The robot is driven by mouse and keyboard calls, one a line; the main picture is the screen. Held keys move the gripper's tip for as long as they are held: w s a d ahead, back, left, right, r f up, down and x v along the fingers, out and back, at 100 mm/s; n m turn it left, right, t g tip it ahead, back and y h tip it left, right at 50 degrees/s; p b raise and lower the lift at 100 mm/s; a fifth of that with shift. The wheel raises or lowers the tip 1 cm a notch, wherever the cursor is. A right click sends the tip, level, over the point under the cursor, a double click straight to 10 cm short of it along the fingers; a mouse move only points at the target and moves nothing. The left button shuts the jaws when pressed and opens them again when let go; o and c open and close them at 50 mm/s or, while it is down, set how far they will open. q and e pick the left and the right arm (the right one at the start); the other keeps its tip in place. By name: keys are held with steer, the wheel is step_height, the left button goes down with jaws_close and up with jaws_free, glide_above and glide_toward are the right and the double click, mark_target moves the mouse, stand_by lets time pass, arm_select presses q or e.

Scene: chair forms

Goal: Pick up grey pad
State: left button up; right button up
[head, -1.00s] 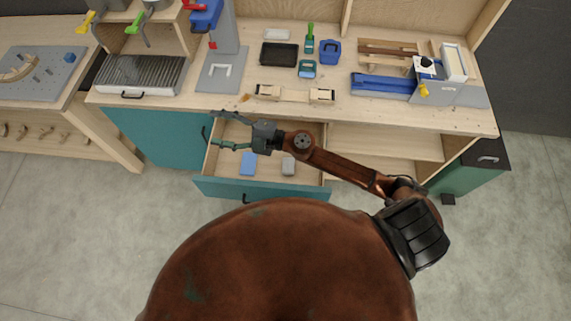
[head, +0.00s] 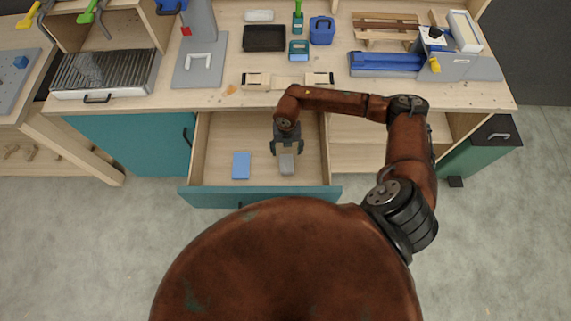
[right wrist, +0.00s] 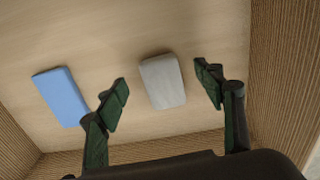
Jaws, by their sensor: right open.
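The grey pad (head: 287,164) is a small block lying flat on the floor of the open drawer, right of its middle. It also shows in the right wrist view (right wrist: 162,81). My right gripper (head: 287,150) points down into the drawer just above the pad. In the right wrist view its open fingers (right wrist: 165,92) stand on either side of the pad, with gaps on both sides, and hold nothing. My left gripper is not in view.
A blue pad (head: 241,165) lies in the same drawer, left of the grey one. The drawer's teal front (head: 225,197) and wooden walls surround both pads. The workbench (head: 215,96) above carries a wooden clamp piece (head: 287,80), a black tray (head: 264,38) and other tools.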

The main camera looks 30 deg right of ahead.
mark_target(286, 157)
steer(key=shift+a+f, duration=0.15)
steer(key=shift+f, duration=2.65)
steer(key=shift+s, duration=0.1)
steer(key=shift+c, duration=0.6)
steer(key=c, duration=0.9)
